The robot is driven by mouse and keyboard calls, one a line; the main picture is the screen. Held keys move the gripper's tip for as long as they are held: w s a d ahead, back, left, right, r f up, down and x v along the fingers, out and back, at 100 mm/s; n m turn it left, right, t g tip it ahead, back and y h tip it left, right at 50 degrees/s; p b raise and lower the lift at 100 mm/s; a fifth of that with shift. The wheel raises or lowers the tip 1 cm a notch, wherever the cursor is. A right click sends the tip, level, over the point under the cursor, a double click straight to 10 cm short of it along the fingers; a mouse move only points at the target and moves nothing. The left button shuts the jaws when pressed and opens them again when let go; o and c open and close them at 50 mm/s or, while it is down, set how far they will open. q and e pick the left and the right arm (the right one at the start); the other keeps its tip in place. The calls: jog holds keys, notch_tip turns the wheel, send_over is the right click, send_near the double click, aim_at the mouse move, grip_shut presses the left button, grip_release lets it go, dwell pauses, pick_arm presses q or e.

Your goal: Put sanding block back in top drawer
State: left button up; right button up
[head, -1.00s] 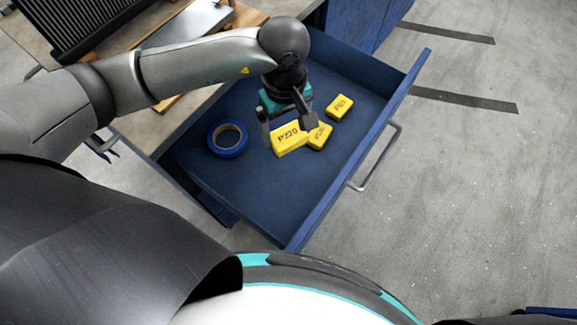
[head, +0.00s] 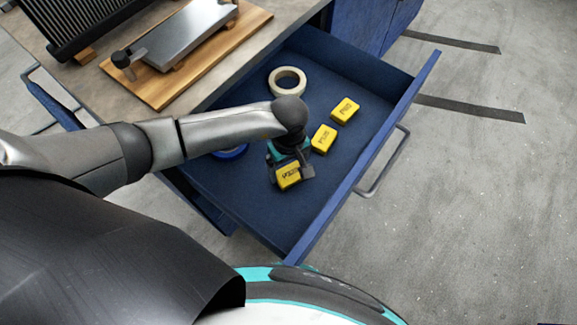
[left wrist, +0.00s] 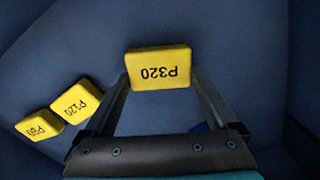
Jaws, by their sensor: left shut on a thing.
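My left gripper (head: 291,172) is inside the open blue drawer (head: 265,220), shut on a yellow sanding block (head: 288,178). In the left wrist view the held block (left wrist: 158,68) is marked P320 and sits between the fingertips. It is low over the drawer floor; I cannot tell whether it touches. A second yellow block (head: 323,138), marked P120 in the left wrist view (left wrist: 76,102), lies behind it to the right. A third block (head: 345,110), partly readable as P80 in the left wrist view (left wrist: 38,125), lies farther back. My right gripper is not in view.
A cream tape roll (head: 287,80) lies at the back of the drawer. A blue tape roll (head: 231,152) is mostly hidden under my left arm. The drawer's front floor is clear. A wooden board with a metal plate (head: 190,38) rests on the bench.

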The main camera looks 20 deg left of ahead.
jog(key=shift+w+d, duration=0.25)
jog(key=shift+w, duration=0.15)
pick_arm(q)
jog(key=shift+f, duration=0.15)
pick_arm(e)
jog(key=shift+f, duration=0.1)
pick_arm(q)
jog(key=o, duration=0.9)
jog(key=shift+o, duration=0.2)
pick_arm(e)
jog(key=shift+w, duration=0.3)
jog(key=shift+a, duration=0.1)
